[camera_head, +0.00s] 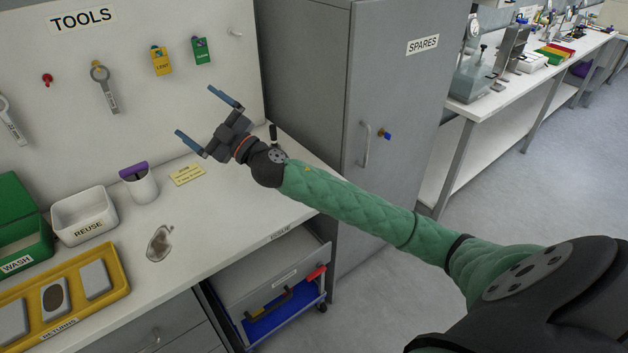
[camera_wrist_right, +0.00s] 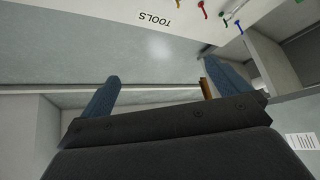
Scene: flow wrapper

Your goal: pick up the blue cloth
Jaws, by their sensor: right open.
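My right gripper (camera_head: 194,110) is open and empty, with blue-grey fingers, above the back of the white bench and in front of the tools board. Its two spread fingers also show in the wrist view (camera_wrist_right: 158,72), with nothing held between them. I cannot make out a blue cloth for certain. A flat blue surface (camera_head: 262,330) shows low in the trolley under the bench, but I cannot tell whether it is cloth or the trolley's floor. My left gripper is not in view.
On the bench (camera_head: 215,215) stand a green WASH bin (camera_head: 22,235), a white REUSE bin (camera_head: 85,218), a cup (camera_head: 143,187) with a purple item, and a yellow tray (camera_head: 122,283). A grey SPARES cabinet (camera_head: 385,100) stands right.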

